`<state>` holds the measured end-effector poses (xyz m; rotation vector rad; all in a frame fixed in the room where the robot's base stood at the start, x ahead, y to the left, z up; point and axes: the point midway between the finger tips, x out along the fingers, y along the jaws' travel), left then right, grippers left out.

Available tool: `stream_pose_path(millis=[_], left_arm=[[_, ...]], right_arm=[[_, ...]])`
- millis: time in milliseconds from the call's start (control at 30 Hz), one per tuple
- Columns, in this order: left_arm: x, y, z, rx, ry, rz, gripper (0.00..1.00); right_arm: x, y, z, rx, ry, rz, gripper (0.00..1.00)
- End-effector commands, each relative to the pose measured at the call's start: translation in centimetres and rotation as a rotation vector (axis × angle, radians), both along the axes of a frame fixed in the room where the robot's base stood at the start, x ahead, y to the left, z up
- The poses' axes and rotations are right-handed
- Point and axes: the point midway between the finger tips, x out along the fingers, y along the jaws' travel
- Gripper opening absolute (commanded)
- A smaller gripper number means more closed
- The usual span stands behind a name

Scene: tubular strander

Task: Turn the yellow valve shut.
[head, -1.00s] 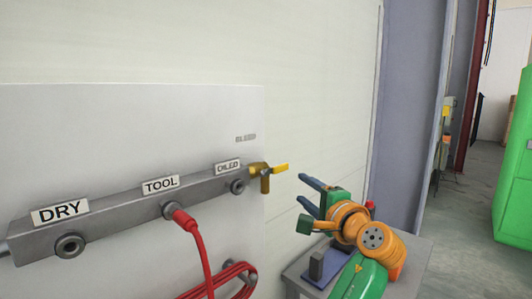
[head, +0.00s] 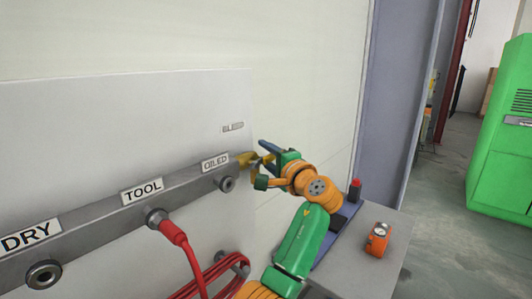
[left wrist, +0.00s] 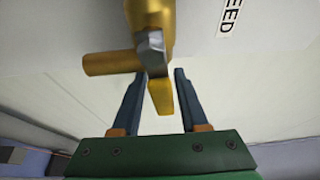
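The yellow valve (head: 244,160) sits at the right end of the grey manifold bar, just past the OILED label, under the BLEED label. In the left wrist view its yellow body (left wrist: 152,14) fills the top middle, and its flat yellow handle (left wrist: 161,96) points down between my fingers. My left gripper (head: 262,156) is at the valve from the right. In the left wrist view both blue fingers of this gripper (left wrist: 159,74) are apart, one on each side of the handle, with gaps visible. In the head view the fingers partly hide the handle. My right gripper is not in view.
The manifold bar (head: 95,209) runs left with DRY, TOOL and OILED ports. A red hose (head: 186,255) is plugged in at TOOL, its coil hanging below. A grey table (head: 358,269) at lower right holds an orange device (head: 378,239). A green cabinet (head: 504,150) stands far right.

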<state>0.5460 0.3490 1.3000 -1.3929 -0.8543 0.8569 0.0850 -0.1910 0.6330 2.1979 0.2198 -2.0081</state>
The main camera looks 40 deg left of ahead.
Motion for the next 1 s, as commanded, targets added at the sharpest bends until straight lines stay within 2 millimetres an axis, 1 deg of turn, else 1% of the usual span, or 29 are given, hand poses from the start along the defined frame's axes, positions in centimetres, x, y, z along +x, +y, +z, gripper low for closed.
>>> stream_pose_path(millis=[33, 67, 100, 133, 1000], left_arm=[[0.0, -0.01, -0.01, 0.0, 0.0, 0.0, 0.27], [0.0, -0.01, -0.01, 0.0, 0.0, 0.0, 0.19], [-0.01, -0.02, -0.01, 0.0, 0.0, 0.0, 0.08], [-0.01, -0.02, -0.02, 0.0, 0.0, 0.0, 0.0], [-0.03, -0.01, -0.05, 0.0, 0.001, 0.001, 0.0]], right_arm=[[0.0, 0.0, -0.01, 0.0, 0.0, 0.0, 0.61], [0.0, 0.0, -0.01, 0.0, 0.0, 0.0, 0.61], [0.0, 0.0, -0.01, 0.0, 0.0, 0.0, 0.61], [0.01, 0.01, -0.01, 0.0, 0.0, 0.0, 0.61], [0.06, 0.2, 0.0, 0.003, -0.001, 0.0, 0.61]])
